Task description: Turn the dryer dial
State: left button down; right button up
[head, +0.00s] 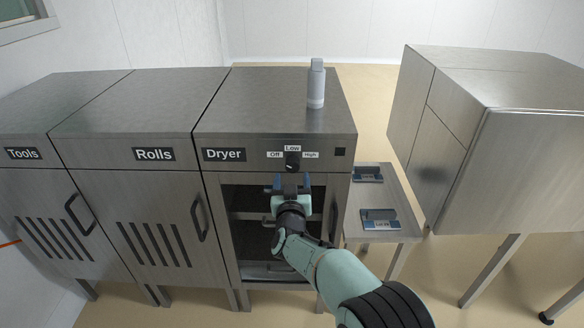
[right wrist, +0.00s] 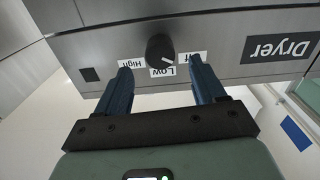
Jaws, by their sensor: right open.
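The dryer dial (head: 292,163) is a round black knob on the front panel of the steel Dryer cabinet (head: 240,180), under the Low label and between Off and High. In the right wrist view, which is upside down, the dial (right wrist: 160,48) has a white mark that appears to point between Low and Off. My right gripper (head: 292,182) is open and empty, just in front of and slightly below the dial. In the right wrist view its blue fingers (right wrist: 162,82) are spread on either side of the dial and do not appear to touch it. My left gripper is out of view.
A grey bottle (head: 316,86) stands on the Dryer cabinet top. Rolls (head: 153,154) and Tools (head: 23,153) cabinets adjoin on the left. A low table (head: 388,236) with blue-and-grey devices stands at right, beside a large steel machine (head: 490,150).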

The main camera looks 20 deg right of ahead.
aim_at(293, 169)
jog(key=p+x, duration=0.1)
jog(key=x, duration=0.4)
jog(key=shift+w+d, duration=0.1)
jog(key=shift+w, duration=0.2)
jog(key=c, duration=1.1)
